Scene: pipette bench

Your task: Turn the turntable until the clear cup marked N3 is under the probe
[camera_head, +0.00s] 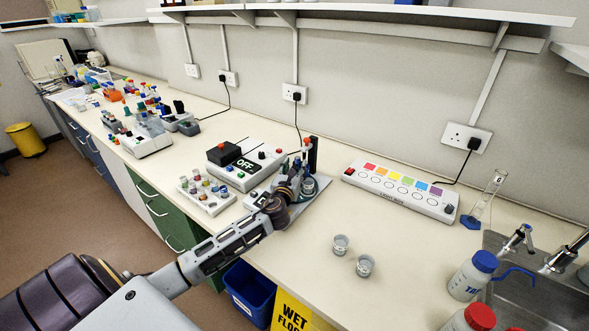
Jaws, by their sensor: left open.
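My left arm reaches in from the lower left, and my left gripper (296,182) is over the device with the turntable (312,198), near the bench's middle. The gripper is open, but its fingers are small and overlap the device. A small clear cup (309,187) shows just right of the fingers; touching or apart, I cannot tell. A dark upright post (313,153) rises behind it; the probe tip cannot be made out. Two more clear cups (340,244) (365,265) stand on the bench in front. No N3 mark is legible. My right gripper is not in view.
A box with a display reading OFF (246,165) and a rack of small vials (207,195) stand left of the device. A light box with coloured squares (400,190) is to the right. A measuring cylinder (487,195), bottles (473,275) and a sink lie farther right.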

